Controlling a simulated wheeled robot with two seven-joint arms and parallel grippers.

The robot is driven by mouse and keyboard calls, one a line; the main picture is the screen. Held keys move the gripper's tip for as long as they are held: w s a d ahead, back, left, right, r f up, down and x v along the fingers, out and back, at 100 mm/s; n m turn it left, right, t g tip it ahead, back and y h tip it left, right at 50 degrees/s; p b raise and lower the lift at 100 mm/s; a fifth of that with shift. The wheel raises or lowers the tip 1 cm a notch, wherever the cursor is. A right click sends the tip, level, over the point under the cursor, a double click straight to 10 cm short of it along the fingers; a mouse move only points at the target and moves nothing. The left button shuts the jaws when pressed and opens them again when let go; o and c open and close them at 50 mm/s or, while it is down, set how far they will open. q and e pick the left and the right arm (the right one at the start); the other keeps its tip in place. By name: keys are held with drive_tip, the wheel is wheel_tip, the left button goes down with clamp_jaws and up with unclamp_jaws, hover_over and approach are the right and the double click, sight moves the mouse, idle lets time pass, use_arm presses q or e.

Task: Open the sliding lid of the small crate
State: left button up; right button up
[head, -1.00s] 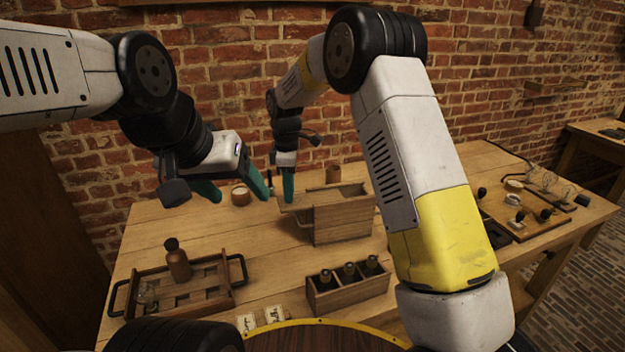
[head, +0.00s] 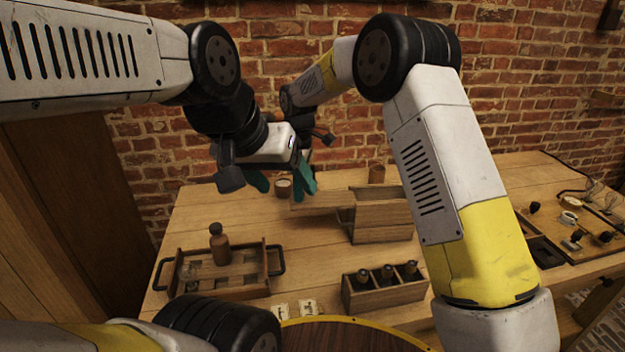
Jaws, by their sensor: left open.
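The small crate (head: 385,222) is a wooden box on the table. Its flat lid (head: 325,201) sticks out well past the crate's left end, so it is partly slid open. My left gripper (head: 279,184), with green fingers, is open in front of and above the lid's left end, near a small round pot (head: 283,188). I see nothing between its fingers. My right arm reaches over from the right behind it. The right gripper (head: 309,168) is mostly hidden by the left one, at the lid's left end; its jaws and any contact are unclear.
A tray (head: 262,285) with a brown bottle (head: 219,245) stands at the front left. A wooden holder (head: 385,297) with dark-topped jars is in front of the crate. A brown cup (head: 377,173) stands behind it. A board (head: 590,230) with small parts lies right.

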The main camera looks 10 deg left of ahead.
idle(0.3)
wheel_tip(320, 180, up, 8)
drive_tip(key=shift+f, duration=0.1)
idle(0.3)
